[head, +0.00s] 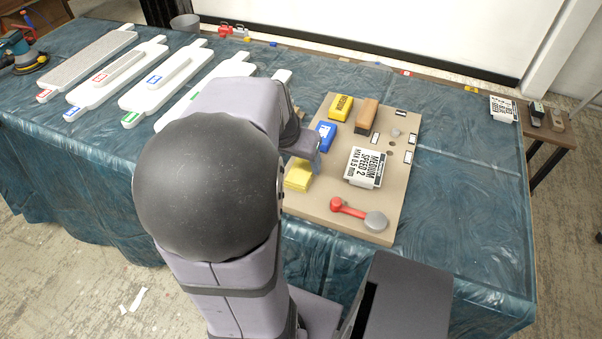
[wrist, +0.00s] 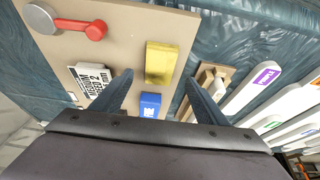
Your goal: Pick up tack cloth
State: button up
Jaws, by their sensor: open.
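The tack cloth appears to be the yellow folded pad (head: 298,176) at the left edge of the beige board (head: 400,190). It also shows in the wrist view (wrist: 161,60), lying flat on the board. My gripper (head: 314,160) is beside and above it, partly hidden by my arm in the head view. In the wrist view my gripper (wrist: 159,76) is open and empty, its fingers pointing down with the yellow pad ahead, between the fingertip lines. The gap between fingers and pad is hard to judge.
On the board are a blue block (head: 326,134), a yellow labelled block (head: 341,107), a brown block (head: 367,115), a printed card stack (head: 365,167) and a red-handled tool with a grey disc (head: 347,207). Long white panels (head: 150,90) lie at the left.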

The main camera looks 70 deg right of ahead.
aim_at(301, 171)
jog(key=shift+x, duration=2.95)
jog(key=c, duration=1.1)
